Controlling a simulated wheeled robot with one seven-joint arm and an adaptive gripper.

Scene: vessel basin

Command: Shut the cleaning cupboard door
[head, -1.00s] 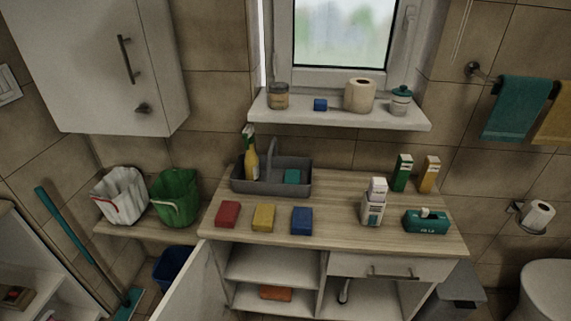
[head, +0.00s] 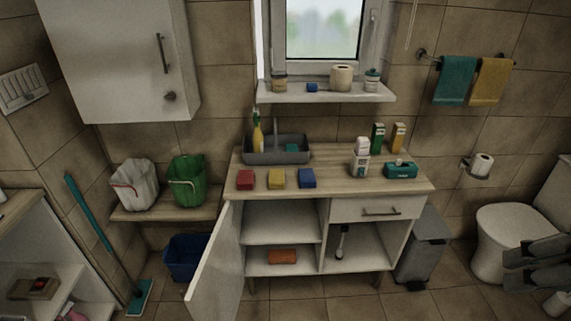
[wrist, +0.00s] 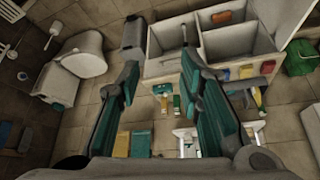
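The cleaning cupboard (head: 325,240) is the white lower cabinet under the wooden top. Its white door (head: 217,265) stands wide open, hinged at the left and swung out toward me. Inside are an orange item (head: 282,256) on the lower left shelf and a dark-handled brush (head: 341,242) in the right compartment. My gripper (head: 510,268) is at the right edge of the head view, in front of the toilet and far from the door. In the wrist view my gripper (wrist: 160,65) has its fingers wide apart with nothing between them. The cupboard (wrist: 212,45) shows beyond them.
Sponges, a grey caddy (head: 290,157) and bottles stand on the cupboard top. A blue bucket (head: 187,257) is behind the door at left, with a teal mop (head: 90,215) farther left. A grey bin (head: 424,250) stands right of the cupboard. The floor in front looks clear.

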